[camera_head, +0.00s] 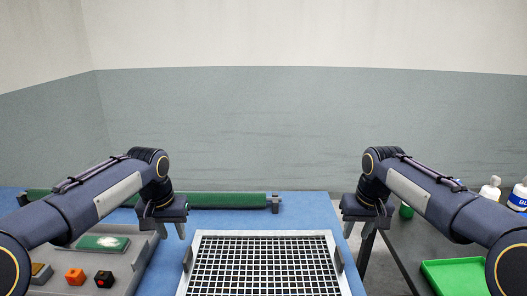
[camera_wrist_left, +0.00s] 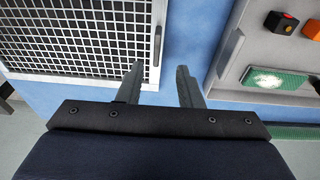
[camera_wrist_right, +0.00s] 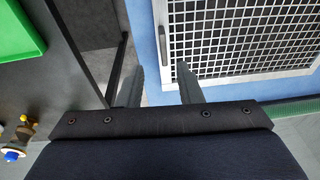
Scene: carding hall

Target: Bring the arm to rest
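My left gripper (camera_head: 170,229) hangs above the blue table, between the grey tray and the white-framed grid. In the left wrist view its two fingers (camera_wrist_left: 158,82) stand apart with nothing between them. My right gripper (camera_head: 357,229) hangs by the table's right edge, beside the grid. In the right wrist view its fingers (camera_wrist_right: 160,82) are apart and empty, above the edge of the blue table. Both arms reach forward with the grippers pointing down.
The grid (camera_head: 264,236) lies on the blue table (camera_head: 303,209), with a green roller (camera_head: 228,201) behind. The grey tray (camera_head: 128,262) at left holds a green-backed brush (camera_head: 88,243) and small blocks. A dark table (camera_head: 400,262) at right bears a green tray (camera_head: 455,262) and bottles (camera_head: 490,188).

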